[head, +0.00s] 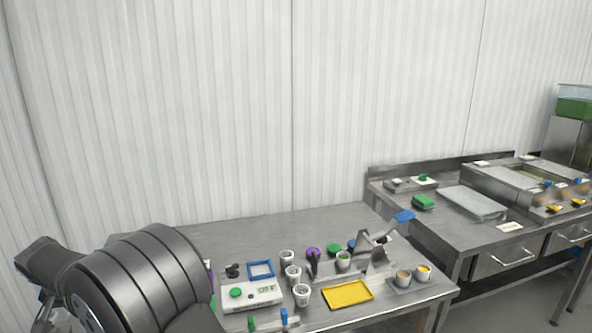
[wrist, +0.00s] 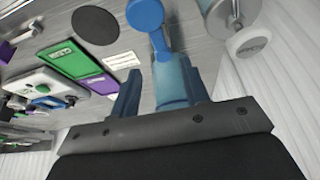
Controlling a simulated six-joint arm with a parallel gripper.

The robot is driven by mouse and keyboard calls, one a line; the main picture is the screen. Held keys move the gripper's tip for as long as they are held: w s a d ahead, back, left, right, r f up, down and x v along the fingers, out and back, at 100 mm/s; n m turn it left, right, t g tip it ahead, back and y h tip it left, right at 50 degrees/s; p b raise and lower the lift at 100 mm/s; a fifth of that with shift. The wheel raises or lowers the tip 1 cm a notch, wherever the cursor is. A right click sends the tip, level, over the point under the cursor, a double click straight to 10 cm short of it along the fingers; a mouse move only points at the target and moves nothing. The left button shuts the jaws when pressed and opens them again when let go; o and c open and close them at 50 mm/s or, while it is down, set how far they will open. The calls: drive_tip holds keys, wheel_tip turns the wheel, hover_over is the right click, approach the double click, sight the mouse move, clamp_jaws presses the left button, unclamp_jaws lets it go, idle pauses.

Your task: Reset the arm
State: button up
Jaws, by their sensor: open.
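My gripper (wrist: 158,75) shows in the wrist view with its two blue-grey fingers apart. A blue round-ended tool (wrist: 146,14) shows between and beyond the fingers. I cannot tell how far it is from them, and nothing looks clamped. In the head view my dark arm fills the lower left, and I cannot make out the fingers there.
The steel table (head: 210,237) holds a scale (head: 262,296), a yellow tray (head: 347,293), a blue frame (head: 261,269) and several cups. A second steel counter (head: 440,232) stands at the right. In the wrist view, a green card (wrist: 66,57) and a purple card (wrist: 98,88) lie left of the fingers.

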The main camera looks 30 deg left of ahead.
drive_tip(key=v, duration=1)
drive_tip(key=x, duration=1.7)
drive_tip(key=shift+f, duration=0.2)
drive_tip(key=shift+w+f, duration=0.15)
drive_tip(key=shift+d+n+g, duration=0.15)
drive_tip(key=shift+n+g, duration=0.15)
drive_tip(key=shift+n, duration=0.2)
drive_tip(key=shift+w+d+n+g+y, duration=0.1)
drive_tip(key=shift+w+n+g+y, duration=0.1)
drive_tip(key=shift+n, duration=0.45)
drive_tip(key=shift+w+d+n+g+y, duration=0.1)
drive_tip(key=shift+w+n+y, duration=0.1)
drive_tip(key=shift+n, duration=0.45)
drive_tip(key=shift+s, duration=0.1)
drive_tip(key=shift+s+a+m+t+h, duration=0.15)
drive_tip(key=shift+s+m+t, duration=0.1)
drive_tip(key=shift+m, duration=0.55)
drive_tip(key=shift+s+a+m+t+h, duration=0.15)
drive_tip(key=shift+a+m+t, duration=0.1)
drive_tip(key=shift+m, duration=0.55)
drive_tip(key=v, duration=0.9)
drive_tip(key=shift+r, duration=0.4)
